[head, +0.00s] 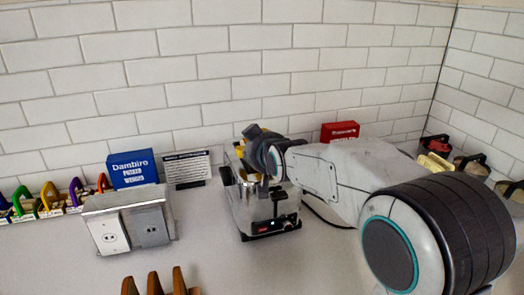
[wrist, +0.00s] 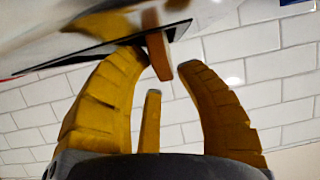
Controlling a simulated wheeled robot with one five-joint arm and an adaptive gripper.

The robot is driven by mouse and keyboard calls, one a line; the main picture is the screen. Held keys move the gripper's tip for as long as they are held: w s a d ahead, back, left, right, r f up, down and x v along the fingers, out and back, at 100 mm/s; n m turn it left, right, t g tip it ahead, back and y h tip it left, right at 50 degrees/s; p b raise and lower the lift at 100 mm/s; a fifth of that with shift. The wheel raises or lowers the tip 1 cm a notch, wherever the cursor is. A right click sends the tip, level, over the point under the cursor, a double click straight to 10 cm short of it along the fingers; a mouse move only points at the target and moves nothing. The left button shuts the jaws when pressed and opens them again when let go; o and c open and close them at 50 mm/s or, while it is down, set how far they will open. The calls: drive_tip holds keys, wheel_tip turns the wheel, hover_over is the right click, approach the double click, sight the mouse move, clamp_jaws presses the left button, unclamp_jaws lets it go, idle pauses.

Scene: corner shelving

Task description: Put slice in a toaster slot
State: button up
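The metal toaster (head: 262,212) stands on the counter against the wall, with dark controls on its front. My gripper (head: 254,178) is over its top, yellow fingers pointing down. In the wrist view the fingers of my gripper (wrist: 166,68) are spread. A brown slice (wrist: 158,55) sticks out between the fingertips from the dark strip on the toaster's shiny top (wrist: 80,25). The left finger is close to the slice; a gap shows to the right finger. How deep the slice sits is hidden. Several other brown slices (head: 153,284) stand at the bottom edge of the head view.
A double outlet box (head: 128,222) stands left of the toaster. A blue box (head: 132,169), a dark sign card (head: 187,169) and a red box (head: 340,131) stand along the tiled wall. Colourful padlock-like items (head: 48,197) are far left; dark-handled containers (head: 470,162) are at right.

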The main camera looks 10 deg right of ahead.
drive_tip(key=b+v, duration=0.4)
drive_tip(key=v, duration=0.6)
drive_tip(key=s+d+f+m+g+h, duration=0.1)
drive_tip(key=s+d+f+g, duration=0.2)
drive_tip(key=s+f, duration=0.4)
drive_tip(key=s+d+f+g+h, duration=0.1)
drive_tip(key=s+d+f+g, duration=0.2)
drive_tip(key=s+f, duration=0.5)
drive_tip(key=s+d+f+m+g+h, duration=0.1)
drive_tip(key=s+d+f+g, duration=0.3)
drive_tip(key=s+f, duration=0.4)
drive_tip(key=s, duration=0.5)
drive_tip(key=shift+s+d+m, duration=0.15)
drive_tip(key=shift+s+m, duration=0.05)
drive_tip(key=shift+m, duration=0.1)
drive_tip(key=shift+r, duration=0.15)
